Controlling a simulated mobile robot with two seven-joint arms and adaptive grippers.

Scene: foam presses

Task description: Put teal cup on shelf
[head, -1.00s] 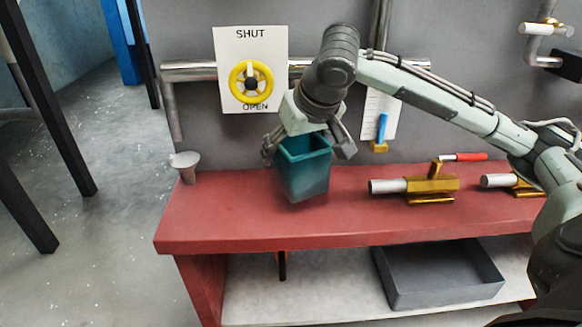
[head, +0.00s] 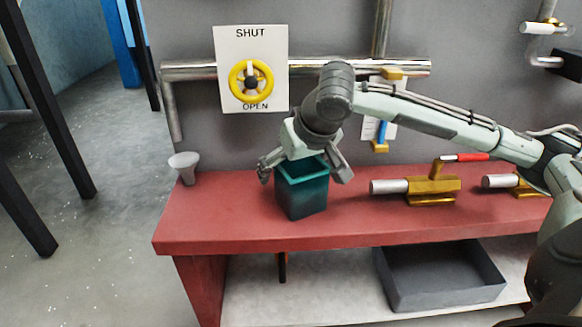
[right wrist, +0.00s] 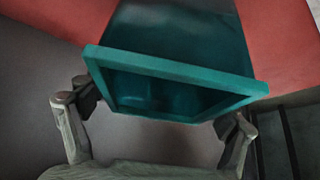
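The teal cup (head: 303,198), a square open-topped tub, is upright at the red bench (head: 230,230), left of its middle. I cannot tell whether its base touches the bench. My right gripper (head: 305,178) reaches down from above, with one finger on each side of the cup's rim. In the right wrist view the teal cup (right wrist: 180,72) lies between the two finger pads, which appear to press on its rim. A pale lower shelf (head: 330,305) shows under the bench. My left gripper is out of view.
A grey funnel-shaped cup (head: 184,166) stands at the bench's left end. Brass valves (head: 432,186) with white pipe ends lie to the right. A grey tray (head: 440,275) sits on the lower shelf. A yellow handwheel (head: 251,82) is on the wall behind. The bench front left is clear.

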